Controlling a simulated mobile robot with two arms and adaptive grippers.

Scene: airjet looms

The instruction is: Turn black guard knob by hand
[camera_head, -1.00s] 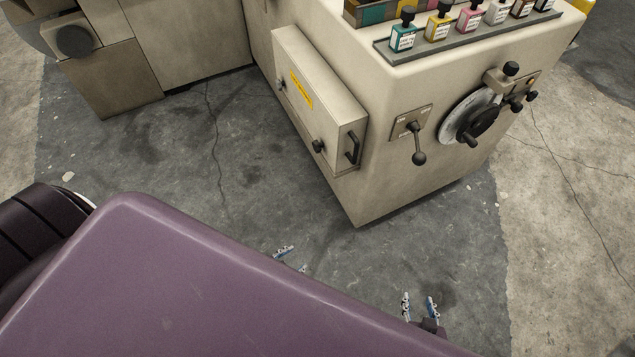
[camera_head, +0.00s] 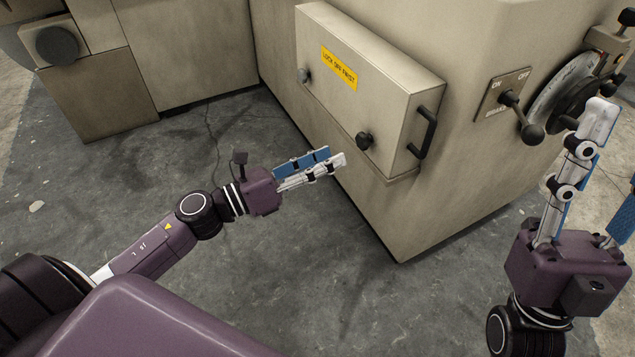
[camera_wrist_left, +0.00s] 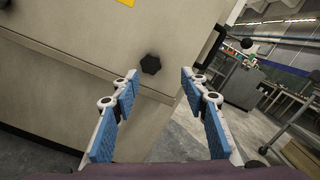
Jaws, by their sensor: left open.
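The black guard knob (camera_head: 365,141) is a small lobed knob low on the front of the cream guard box (camera_head: 400,88). It also shows in the left wrist view (camera_wrist_left: 150,64), ahead of the fingertips and between them, nearer the left finger. My left gripper (camera_head: 334,157) is open and empty, with blue pads, just left of the knob and pointing towards it; it appears apart from the knob. My right gripper (camera_head: 618,140) is open at the right edge, in front of the handwheel, with one finger partly cut off by the frame.
The guard box carries a yellow "lock off first" label (camera_head: 339,68), a second knob (camera_head: 304,75) and a black handle (camera_head: 427,132). A brake lever (camera_head: 521,117) and a handwheel (camera_head: 562,92) sit on the machine's right face. Grey floor (camera_head: 310,270) is clear.

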